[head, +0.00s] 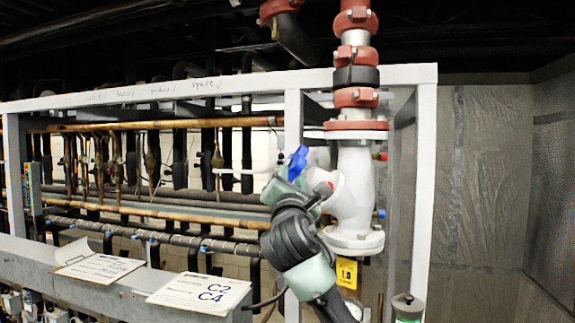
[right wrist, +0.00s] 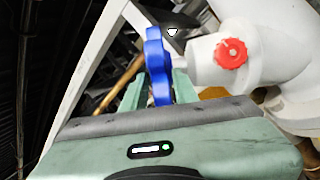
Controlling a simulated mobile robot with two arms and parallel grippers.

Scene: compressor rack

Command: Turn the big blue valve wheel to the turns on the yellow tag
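The big blue valve wheel (head: 298,162) sits edge-on at the left side of the white valve body (head: 353,190). My right gripper (head: 289,178) reaches up to it from below. In the right wrist view the blue wheel (right wrist: 158,65) stands between the two green fingers of my right gripper (right wrist: 159,90). The fingers lie close against both sides of its rim and look shut on it. The yellow tag (head: 347,273) hangs below the valve and reads 1.0. My left gripper is not in view.
A white frame post (head: 293,125) stands just left of the valve, and another (head: 424,190) to its right. A red knob (right wrist: 231,53) is on the valve body beside the wheel. Paper signs (head: 200,292) lie on the ledge at lower left. Pipes run behind.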

